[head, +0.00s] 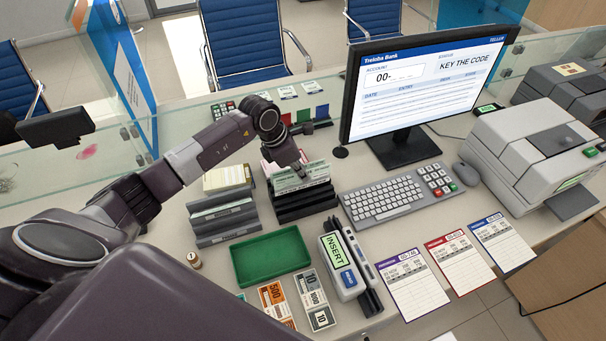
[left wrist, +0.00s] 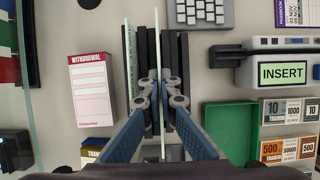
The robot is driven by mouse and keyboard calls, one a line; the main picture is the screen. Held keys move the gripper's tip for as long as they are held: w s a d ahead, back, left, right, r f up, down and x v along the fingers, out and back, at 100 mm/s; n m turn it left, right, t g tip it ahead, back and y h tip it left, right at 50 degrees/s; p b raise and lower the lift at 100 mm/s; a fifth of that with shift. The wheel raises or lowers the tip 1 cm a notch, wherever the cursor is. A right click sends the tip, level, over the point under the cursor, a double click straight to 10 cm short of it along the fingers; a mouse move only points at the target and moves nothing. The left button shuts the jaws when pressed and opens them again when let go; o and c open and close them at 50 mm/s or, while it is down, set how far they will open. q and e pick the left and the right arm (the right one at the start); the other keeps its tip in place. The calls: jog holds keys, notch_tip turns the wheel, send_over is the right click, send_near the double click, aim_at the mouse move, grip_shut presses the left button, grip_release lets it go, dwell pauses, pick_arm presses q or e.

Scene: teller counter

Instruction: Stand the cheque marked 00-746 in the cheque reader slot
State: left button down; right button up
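My left gripper (head: 293,170) reaches down over a dark stepped rack (head: 306,207) that holds pale green cheques (head: 293,183). In the left wrist view its fingers (left wrist: 159,82) are closed on either side of a thin upright cheque seen edge-on (left wrist: 158,35). Another pale green cheque (left wrist: 130,65) stands to its left, apart from the fingers. The number on the gripped cheque cannot be read. The cheque reader (head: 346,268), with a green INSERT display, stands right of the green tray; it also shows in the left wrist view (left wrist: 283,73). My right gripper is not in view.
A green tray (head: 270,258) and banknote stacks (head: 275,296) lie left of the reader. A grey slip rack (head: 222,217) stands left of the cheque rack. A keyboard (head: 383,202), monitor (head: 420,80) and several passbook cards (head: 412,285) are to the right. A glass screen borders the far side.

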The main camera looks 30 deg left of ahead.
pick_arm(q)
jog(key=shift+r+p, duration=1.4)
jog(key=shift+r, duration=1)
jog(key=shift+r+p, duration=0.7)
jog(key=shift+r, duration=0.65)
